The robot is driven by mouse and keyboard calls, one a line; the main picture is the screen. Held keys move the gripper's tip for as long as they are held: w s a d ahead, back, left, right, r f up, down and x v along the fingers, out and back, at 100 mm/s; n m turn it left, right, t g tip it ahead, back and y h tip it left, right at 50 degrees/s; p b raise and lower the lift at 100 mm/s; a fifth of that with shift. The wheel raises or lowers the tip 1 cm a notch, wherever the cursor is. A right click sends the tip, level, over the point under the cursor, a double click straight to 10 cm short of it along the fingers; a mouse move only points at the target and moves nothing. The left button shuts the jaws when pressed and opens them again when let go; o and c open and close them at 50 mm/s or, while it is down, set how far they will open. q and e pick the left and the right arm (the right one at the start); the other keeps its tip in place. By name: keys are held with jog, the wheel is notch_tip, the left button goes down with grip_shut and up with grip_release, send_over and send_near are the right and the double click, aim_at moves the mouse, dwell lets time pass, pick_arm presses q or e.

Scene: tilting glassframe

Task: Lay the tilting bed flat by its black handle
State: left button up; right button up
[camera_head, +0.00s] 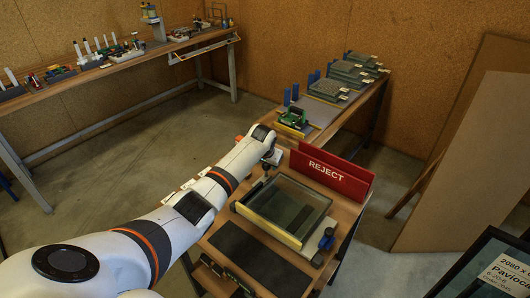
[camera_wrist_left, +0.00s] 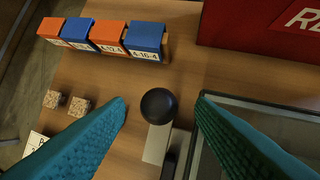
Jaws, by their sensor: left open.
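The bed (camera_head: 268,226) with its yellow front edge and a glass pane (camera_head: 290,205) lies on the near bench, in front of the red REJECT sign. I cannot tell its exact tilt. In the left wrist view a round black knob (camera_wrist_left: 158,105), which looks like the handle's end, stands over a pale plate beside the glass frame. My left gripper (camera_head: 267,172) is at the far left corner of the bed. In the left wrist view its teal fingers (camera_wrist_left: 160,112) are open, one on each side of the knob, with gaps visible. My right gripper is not in view.
The REJECT sign (camera_head: 331,174) stands close behind the bed. Blue and orange labelled blocks (camera_wrist_left: 103,38) and two small speckled cubes (camera_wrist_left: 67,103) lie left of the knob. A dark mat (camera_head: 259,258) lies in front. Panels (camera_head: 460,160) lean at right.

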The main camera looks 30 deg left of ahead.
pick_arm(q)
jog(key=v, duration=0.8)
jog(key=shift+d+f, duration=0.1)
dwell(0.3)
